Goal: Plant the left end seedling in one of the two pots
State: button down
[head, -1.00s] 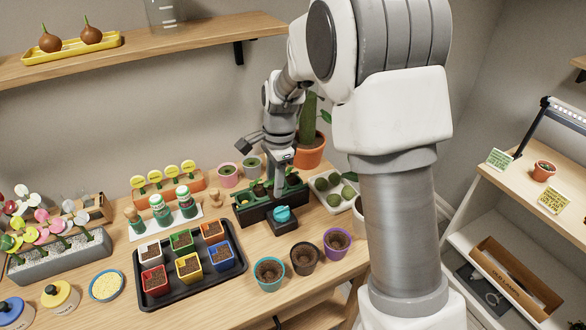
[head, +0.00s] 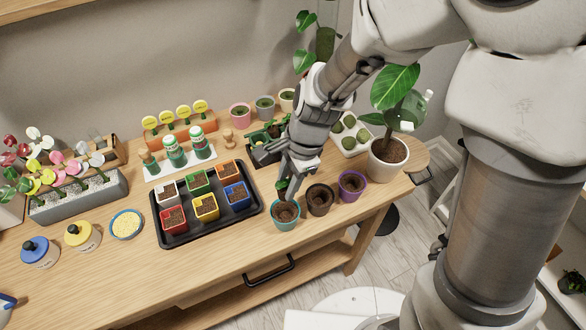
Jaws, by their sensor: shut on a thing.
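My gripper (head: 287,184) points down just above the teal pot (head: 286,217), shut on a small seedling (head: 281,185) whose green leaves show at the fingers. The seedling's lower part is hard to make out, and I cannot tell whether it touches the soil. The teal pot holds dark soil. A dark brown pot (head: 320,203) and a purple pot (head: 352,187), both with soil, stand in a row to its right. The dark seedling tray (head: 262,157) is behind my gripper, largely hidden by it, with some green plants showing.
A black tray (head: 174,240) of several coloured square pots lies to the left. A large potted plant (head: 388,157) stands at the right, near a white tray of green balls (head: 357,148). A bowl of yellow grains (head: 126,223) and the front table strip are farther left.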

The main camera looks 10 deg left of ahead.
jog(key=shift+d+b+x, duration=0.2)
jog(key=shift+b+x, duration=0.6)
jog(key=shift+x, duration=0.05)
jog(key=shift+d+b+x, duration=0.2)
jog(key=shift+b+x, duration=0.65)
jog(key=shift+d+b+x, duration=0.2)
jog(key=shift+b+x, duration=0.6)
jog(key=shift+x, duration=0.1)
jog(key=shift+s+p, duration=0.1)
jog(key=shift+p, duration=0.2)
jog(key=shift+d+b+x, duration=0.15)
jog(key=shift+b+x, duration=0.4)
jog(key=shift+x, duration=0.1)
jog(key=shift+d+b+x, duration=0.15)
jog(key=shift+b+x, duration=0.35)
jog(key=shift+x, duration=0.2)
jog(key=shift+c, duration=0.3)
grip_release()
